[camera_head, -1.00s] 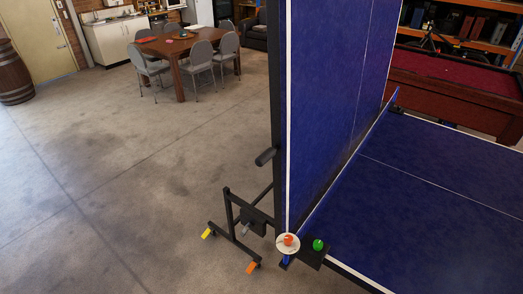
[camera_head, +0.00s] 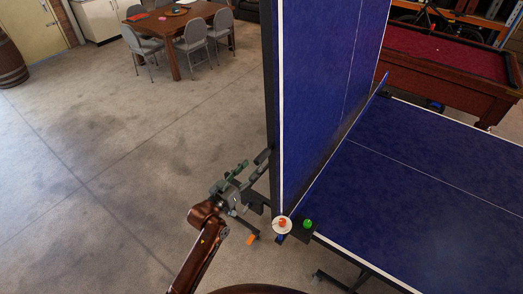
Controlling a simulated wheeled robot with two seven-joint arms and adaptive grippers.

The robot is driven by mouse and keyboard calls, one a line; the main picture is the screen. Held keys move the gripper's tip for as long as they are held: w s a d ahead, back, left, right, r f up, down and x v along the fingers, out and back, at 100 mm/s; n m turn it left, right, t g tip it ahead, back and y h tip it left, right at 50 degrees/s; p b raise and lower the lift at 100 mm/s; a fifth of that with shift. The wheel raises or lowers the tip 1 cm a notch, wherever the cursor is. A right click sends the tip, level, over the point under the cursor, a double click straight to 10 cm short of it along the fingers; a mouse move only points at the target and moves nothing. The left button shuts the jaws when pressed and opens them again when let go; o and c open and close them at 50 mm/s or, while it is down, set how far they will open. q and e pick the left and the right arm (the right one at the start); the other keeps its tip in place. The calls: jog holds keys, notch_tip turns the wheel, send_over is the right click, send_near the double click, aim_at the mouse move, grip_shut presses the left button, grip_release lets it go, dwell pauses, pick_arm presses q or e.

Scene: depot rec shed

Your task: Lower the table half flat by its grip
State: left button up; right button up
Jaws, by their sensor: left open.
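The raised table half (camera_head: 325,90) is a blue panel with a white edge line and dark frame, standing upright. Its grip (camera_head: 263,156) is a short dark bar sticking out to the left from the panel's near edge. My left gripper (camera_head: 248,169) is open, just left of and below the grip, with its fingers close to it. I cannot tell whether they touch. My left arm comes up from the bottom and hides part of the wheeled undercarriage. The other table half (camera_head: 430,190) lies flat on the right. My right gripper is not in view.
A white disc with an orange ball (camera_head: 282,223) and a green ball (camera_head: 307,224) sit at the hinge corner. A red pool table (camera_head: 450,65) stands behind. A wooden table (camera_head: 165,24) with grey chairs is far left.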

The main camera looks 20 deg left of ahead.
aim_at(262, 156)
pick_arm(q)
jog(key=shift+w+d+r, duration=0.2)
jog(key=shift+w+r, duration=0.05)
jog(key=shift+r, duration=0.1)
jog(key=p+x, duration=0.1)
jog(key=x, duration=0.5)
jog(key=shift+p, duration=0.35)
jog(key=shift+w+d+f, duration=0.15)
jog(key=shift+w, duration=0.4)
jog(key=shift+c, duration=0.7)
jog(key=c, duration=0.8)
grip_shut()
